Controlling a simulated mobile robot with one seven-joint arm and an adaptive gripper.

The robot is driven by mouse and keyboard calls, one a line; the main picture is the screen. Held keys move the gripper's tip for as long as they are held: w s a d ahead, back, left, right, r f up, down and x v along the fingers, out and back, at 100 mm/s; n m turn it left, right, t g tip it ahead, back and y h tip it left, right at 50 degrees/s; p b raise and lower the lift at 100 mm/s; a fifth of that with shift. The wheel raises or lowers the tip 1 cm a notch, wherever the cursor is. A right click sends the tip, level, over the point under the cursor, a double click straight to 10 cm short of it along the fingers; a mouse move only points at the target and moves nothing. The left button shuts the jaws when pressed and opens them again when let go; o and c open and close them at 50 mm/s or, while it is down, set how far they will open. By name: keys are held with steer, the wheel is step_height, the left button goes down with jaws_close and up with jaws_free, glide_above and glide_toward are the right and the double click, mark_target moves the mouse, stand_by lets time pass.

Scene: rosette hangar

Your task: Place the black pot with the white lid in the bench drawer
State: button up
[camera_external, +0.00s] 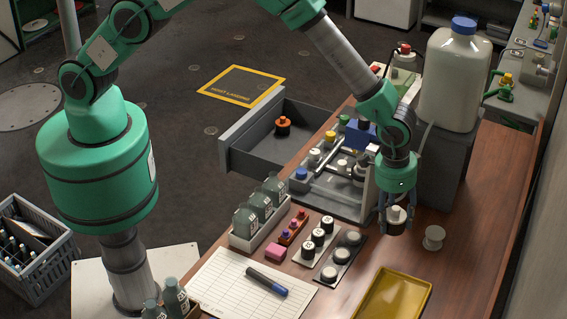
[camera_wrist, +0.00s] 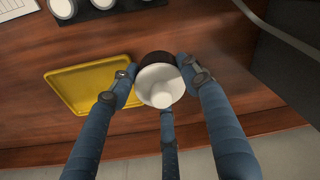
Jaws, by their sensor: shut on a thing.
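My gripper (camera_external: 396,208) is shut on the black pot with the white lid (camera_external: 397,217), held over the right part of the bench, behind the yellow tray. In the wrist view the pot (camera_wrist: 160,84) sits between the blue fingers, its white lid facing the camera and a dark band behind it. Whether it touches the bench is hard to tell. The grey bench drawer (camera_external: 258,150) is pulled open at the bench's left side. An orange-topped black pot (camera_external: 283,126) stands inside it, with bare floor around.
A white rack (camera_external: 302,257) holds similar black-and-white pots. Beside it lie a dark strip with grey discs (camera_external: 341,256) and a yellow tray (camera_external: 368,307). A small clear spool-like piece (camera_external: 434,237) stands right of my gripper.

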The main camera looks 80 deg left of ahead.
step_height(320, 180, up, 26)
steer(key=w+a+n+b, duration=0.3)
steer(key=a+n, duration=0.1)
steer(key=a, duration=1.7)
steer(key=w+a+n+b, duration=0.3)
steer(key=a+n, duration=0.2)
steer(key=a, duration=1.6)
steer(key=s+a+n+b, duration=0.2)
steer(key=s+a, duration=0.4)
steer(key=a, duration=0.6)
steer(key=s+a+n+y+b, duration=0.1)
steer(key=s+a+n, duration=0.3)
steer(key=a, duration=0.9)
steer(key=s+a+n+g+b, duration=0.1)
steer(key=s+a+n+b, duration=0.2)
steer(key=s+a, duration=0.6)
steer(key=a, duration=0.4)
steer(key=shift+a+n, duration=0.15)
steer(key=shift+n, duration=0.15)
step_height(320, 180, down, 37)
steer(key=shift+r, duration=0.1)
steer(key=shift+c, duration=0.2)
step_height(320, 180, down, 14)
steer(key=shift+f+b, duration=0.1)
steer(key=shift+b, duration=1.1)
